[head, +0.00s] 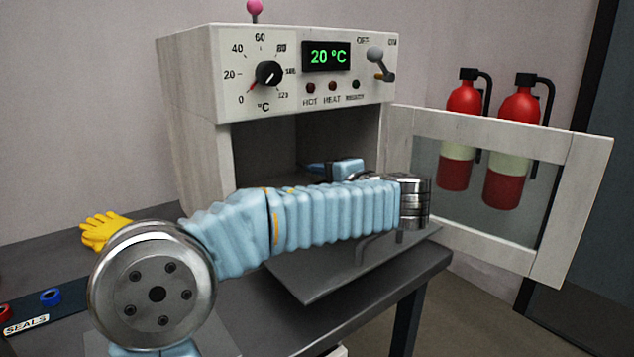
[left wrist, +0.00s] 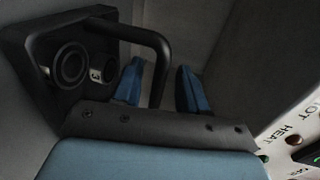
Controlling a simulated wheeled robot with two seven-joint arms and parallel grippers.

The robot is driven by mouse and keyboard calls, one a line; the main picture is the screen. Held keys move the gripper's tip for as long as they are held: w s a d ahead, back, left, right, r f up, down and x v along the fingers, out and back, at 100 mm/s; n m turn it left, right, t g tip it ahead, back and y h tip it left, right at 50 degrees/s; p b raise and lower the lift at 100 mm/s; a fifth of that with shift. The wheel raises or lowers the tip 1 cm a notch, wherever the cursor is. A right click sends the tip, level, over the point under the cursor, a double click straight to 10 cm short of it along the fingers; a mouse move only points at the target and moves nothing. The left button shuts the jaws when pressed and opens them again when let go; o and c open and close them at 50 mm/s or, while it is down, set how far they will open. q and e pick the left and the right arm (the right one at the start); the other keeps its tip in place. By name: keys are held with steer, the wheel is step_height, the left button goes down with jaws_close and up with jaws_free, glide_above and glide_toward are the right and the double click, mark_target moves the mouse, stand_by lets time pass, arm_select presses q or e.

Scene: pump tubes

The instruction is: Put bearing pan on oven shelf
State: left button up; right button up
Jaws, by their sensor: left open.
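The bearing pan (left wrist: 98,30) shows in the left wrist view as a dark pan with a bent bar handle (left wrist: 150,42). Dark rings (left wrist: 72,66) and a small label marked 3 are in it. My left gripper (left wrist: 158,90) is open, with its blue fingers either side of the handle's lower end. In the head view my left gripper (head: 322,168) is inside the open oven (head: 190,110), and my forearm hides much of the opening. A flat grey plate with a bent handle, likely the oven shelf (head: 325,282), juts out below the opening. My right gripper is out of view.
The glass oven door (head: 590,205) stands open to the right, with two fire extinguishers (head: 513,145) behind it. A yellow glove (head: 100,230) and a dark tray labelled SEALS (head: 28,325) lie at the left of the dark table (head: 405,280).

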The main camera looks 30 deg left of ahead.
arm_select(q)
steer(key=v, duration=1.1)
steer(key=shift+s+d, duration=0.1)
